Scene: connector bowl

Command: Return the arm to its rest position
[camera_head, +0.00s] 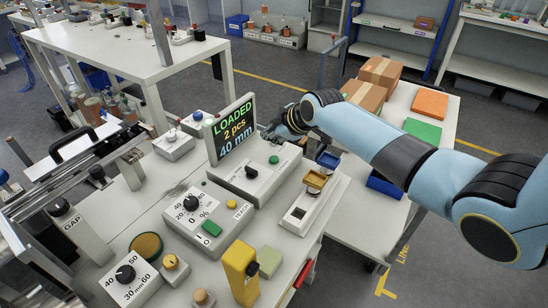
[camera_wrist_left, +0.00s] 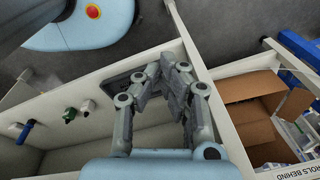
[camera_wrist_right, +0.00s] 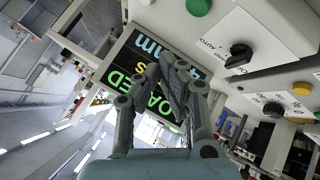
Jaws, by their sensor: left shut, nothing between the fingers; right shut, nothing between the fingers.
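My right arm (camera_head: 375,150) comes in from the right in the head view, and my right gripper (camera_head: 283,122) is beside the dark display screen (camera_head: 234,127). The screen reads "LOADED 2 pcs 40 mm". In the right wrist view my right gripper (camera_wrist_right: 170,75) is shut and empty, in front of the screen (camera_wrist_right: 138,62). My left gripper (camera_wrist_left: 158,72) is shut and empty in the left wrist view, over a pale bin (camera_wrist_left: 100,110). The left gripper does not show in the head view.
A control box with a dial (camera_head: 208,217) and a yellow block (camera_head: 241,272) stand on the bench. Cardboard boxes (camera_head: 380,75) and an orange box (camera_head: 430,102) sit on the side table. An open cardboard box (camera_wrist_left: 262,122) is right of the left gripper.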

